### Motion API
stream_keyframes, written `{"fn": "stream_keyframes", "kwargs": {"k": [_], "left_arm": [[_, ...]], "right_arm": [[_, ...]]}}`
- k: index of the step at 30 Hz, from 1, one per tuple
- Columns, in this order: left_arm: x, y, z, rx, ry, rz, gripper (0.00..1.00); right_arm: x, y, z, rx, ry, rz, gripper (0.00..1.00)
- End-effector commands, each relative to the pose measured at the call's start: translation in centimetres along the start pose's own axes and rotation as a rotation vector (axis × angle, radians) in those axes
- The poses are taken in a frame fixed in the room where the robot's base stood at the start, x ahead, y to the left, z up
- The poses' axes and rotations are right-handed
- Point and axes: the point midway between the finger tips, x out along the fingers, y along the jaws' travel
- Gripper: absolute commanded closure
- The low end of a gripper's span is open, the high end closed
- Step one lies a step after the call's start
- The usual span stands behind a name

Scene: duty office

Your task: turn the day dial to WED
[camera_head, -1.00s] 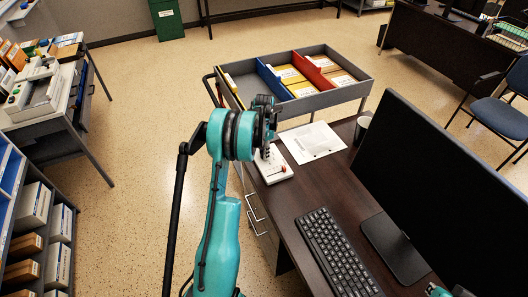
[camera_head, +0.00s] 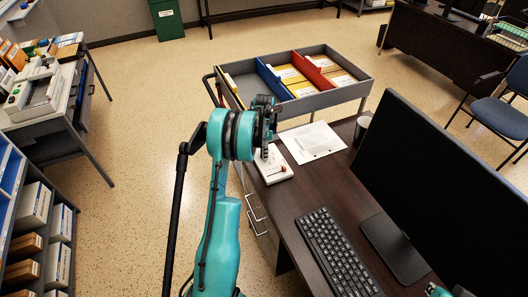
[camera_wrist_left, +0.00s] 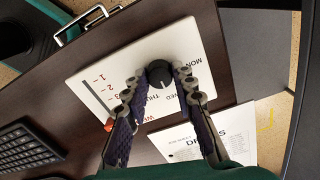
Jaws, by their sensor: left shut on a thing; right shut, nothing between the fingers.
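The white dial panel (camera_wrist_left: 100,75) lies on the dark desk and carries day labels and numbers. Its round black knob (camera_wrist_left: 159,73) has a pale pointer line facing the near side of the panel, toward my wrist. MON is printed to the right of the knob; the other day words are partly covered by my fingers. My left gripper (camera_wrist_left: 158,88) is shut on the knob, one finger on each side. In the head view, the left gripper (camera_head: 266,130) hides part of the panel (camera_head: 275,168). Only a bit of my right gripper (camera_head: 460,291) shows at the bottom edge.
A printed sheet (camera_head: 312,142) lies beside the panel, with a cup (camera_head: 362,125) beyond. A keyboard (camera_head: 335,252) and large monitor (camera_head: 430,170) take up the nearer desk. A divided folder tray (camera_head: 332,93) stands behind. Wooden desk surface (camera_head: 290,197) is bare near the keyboard.

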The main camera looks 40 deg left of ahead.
Motion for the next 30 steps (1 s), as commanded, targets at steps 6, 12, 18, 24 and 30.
{"fn": "stream_keyframes", "kwargs": {"k": [6, 12, 18, 24, 30], "left_arm": [[0.0, 0.0, 0.0, 0.000, 0.000, 0.001, 0.53], [-0.1, 0.0, 0.0, -0.001, 0.000, 0.000, 0.53], [-2.5, 0.0, 0.0, -0.001, 0.000, 0.000, 0.53], [-7.0, 0.0, 0.0, -0.001, 0.000, 0.000, 0.53], [-10.5, 0.0, 0.0, -0.001, 0.000, 0.001, 0.53]], "right_arm": [[0.0, 0.0, 0.0, 0.000, 0.000, 0.000, 1.00], [0.0, 0.0, 0.0, 0.000, 0.000, 0.000, 1.00], [0.0, 0.0, 0.0, 0.000, 0.000, 0.000, 1.00], [0.0, 0.0, 0.0, 0.000, 0.000, 0.000, 1.00], [0.0, 0.0, 0.0, 0.000, 0.000, 0.000, 1.00]]}}
